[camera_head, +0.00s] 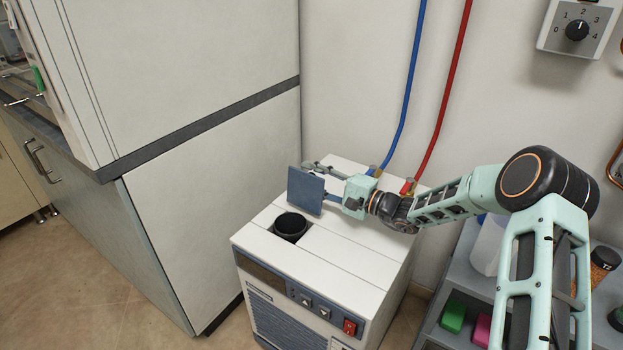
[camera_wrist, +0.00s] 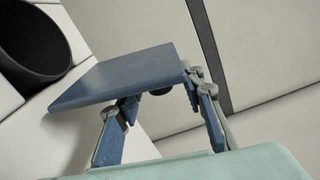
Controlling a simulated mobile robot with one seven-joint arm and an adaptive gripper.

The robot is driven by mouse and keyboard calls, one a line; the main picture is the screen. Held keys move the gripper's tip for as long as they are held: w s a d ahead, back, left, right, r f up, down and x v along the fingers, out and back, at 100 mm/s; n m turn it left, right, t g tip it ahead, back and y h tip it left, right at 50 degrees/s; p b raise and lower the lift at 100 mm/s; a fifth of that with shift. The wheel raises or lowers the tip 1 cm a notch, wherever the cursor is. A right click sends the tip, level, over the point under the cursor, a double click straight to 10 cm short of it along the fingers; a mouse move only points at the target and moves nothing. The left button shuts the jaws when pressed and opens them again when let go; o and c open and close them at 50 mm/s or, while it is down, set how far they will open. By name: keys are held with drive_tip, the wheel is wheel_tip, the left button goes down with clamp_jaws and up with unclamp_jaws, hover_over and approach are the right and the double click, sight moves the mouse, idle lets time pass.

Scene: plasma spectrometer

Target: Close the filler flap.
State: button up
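The filler flap (camera_head: 305,191) is a flat blue-grey plate, standing raised beside the round black filler opening (camera_head: 290,226) on top of the white chiller unit. In the wrist view the flap (camera_wrist: 120,75) lies just beyond my fingertips, and the dark opening (camera_wrist: 35,40) shows uncovered at upper left. My gripper (camera_head: 326,184) is behind the flap, on the side away from the opening.
A tall white cabinet (camera_head: 215,170) stands close at the left. Blue (camera_head: 407,90) and red (camera_head: 450,90) hoses run down the wall behind to the unit's top. A grey shelf with bottles and coloured boxes (camera_head: 453,316) is at the right. The unit's front top is clear.

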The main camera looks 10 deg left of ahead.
drive_tip(key=shift+c, duration=0.4)
clamp_jaws()
